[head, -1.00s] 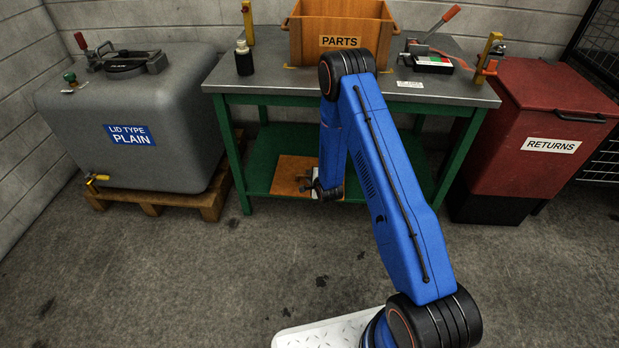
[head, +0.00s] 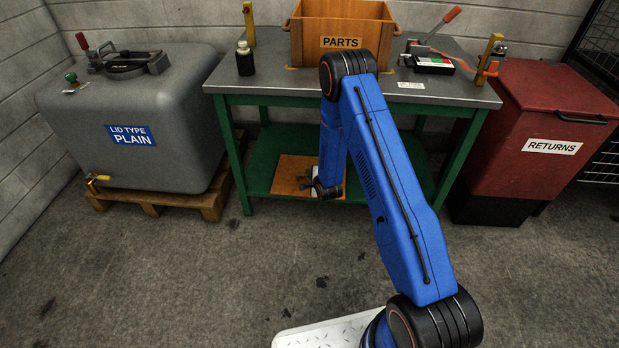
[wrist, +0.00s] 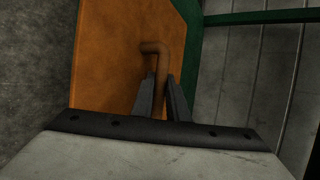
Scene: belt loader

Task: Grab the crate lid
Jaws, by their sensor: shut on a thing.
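The crate lid (head: 288,172) is a flat orange-brown board on the green lower shelf of the workbench. In the wrist view the lid (wrist: 108,70) fills the left middle, with a bent brown handle (wrist: 156,48) standing out from it. My gripper (wrist: 163,95) has its two dark fingers on either side of the handle and is shut on it. In the head view my gripper (head: 327,190) is at the lid's right side, small and partly hidden by my arm. The lid still appears to rest on the shelf.
The bench top (head: 240,85) above carries an open wooden PARTS crate (head: 306,40), a dark bottle (head: 245,62) and clamps. A grey tank (head: 175,120) labelled LID TYPE PLAIN stands left, a red RETURNS bin (head: 545,110) right. Floor in front is clear.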

